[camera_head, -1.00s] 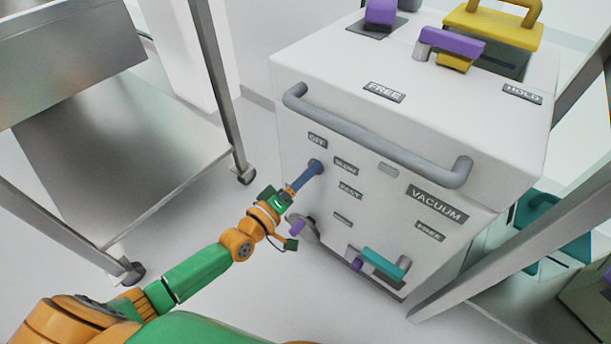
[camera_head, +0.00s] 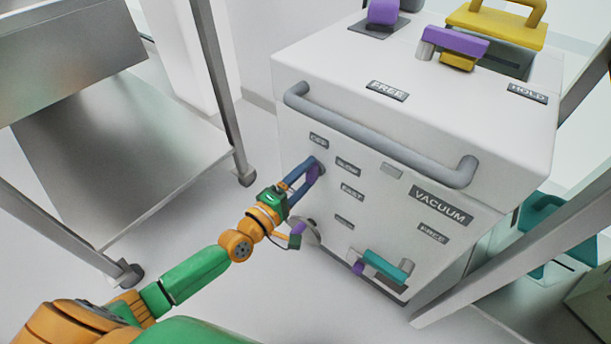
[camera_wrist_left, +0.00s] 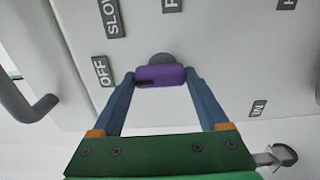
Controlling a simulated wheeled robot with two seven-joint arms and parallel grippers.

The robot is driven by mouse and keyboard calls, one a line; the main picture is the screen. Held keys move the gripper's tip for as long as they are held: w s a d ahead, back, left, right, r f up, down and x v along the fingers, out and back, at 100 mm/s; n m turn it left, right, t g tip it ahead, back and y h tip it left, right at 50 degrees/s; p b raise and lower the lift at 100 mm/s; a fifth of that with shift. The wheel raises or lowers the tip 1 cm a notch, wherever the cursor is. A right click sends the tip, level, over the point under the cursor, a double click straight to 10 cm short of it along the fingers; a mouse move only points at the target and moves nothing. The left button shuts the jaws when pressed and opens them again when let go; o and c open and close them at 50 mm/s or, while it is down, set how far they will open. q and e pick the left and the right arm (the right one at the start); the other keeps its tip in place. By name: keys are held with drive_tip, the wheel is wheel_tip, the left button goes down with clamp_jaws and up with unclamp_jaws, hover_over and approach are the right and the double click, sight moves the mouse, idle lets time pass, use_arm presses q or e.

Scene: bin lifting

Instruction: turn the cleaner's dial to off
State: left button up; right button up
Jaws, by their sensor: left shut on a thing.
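The cleaner (camera_head: 330,225) is a white box with a grey bar handle across its front. Its purple dial (camera_head: 314,175) is on the left of the front panel, beside the OFF (camera_head: 319,141), SLOW (camera_head: 347,168) and FAST (camera_head: 352,192) labels. My left gripper (camera_head: 311,170) has its blue fingers on either side of the dial and is shut on it. The left wrist view shows the purple dial (camera_wrist_left: 160,77) between the fingertips, with a dark mark at its left end. The OFF label (camera_wrist_left: 103,71) is up and left of it there. My right gripper is not in view.
The grey bar handle (camera_head: 375,145) runs above the dial. A steel cart (camera_head: 120,150) stands on the left. Purple and yellow parts (camera_head: 500,25) are on the cleaner's top.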

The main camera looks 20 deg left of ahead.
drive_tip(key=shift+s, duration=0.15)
use_arm(q)
drive_tip(key=o, duration=1.2)
drive_tip(key=shift+d, duration=0.1)
drive_tip(key=shift+o, duration=0.2)
drive_tip(key=p+v, duration=0.1)
drive_tip(key=v, duration=0.6)
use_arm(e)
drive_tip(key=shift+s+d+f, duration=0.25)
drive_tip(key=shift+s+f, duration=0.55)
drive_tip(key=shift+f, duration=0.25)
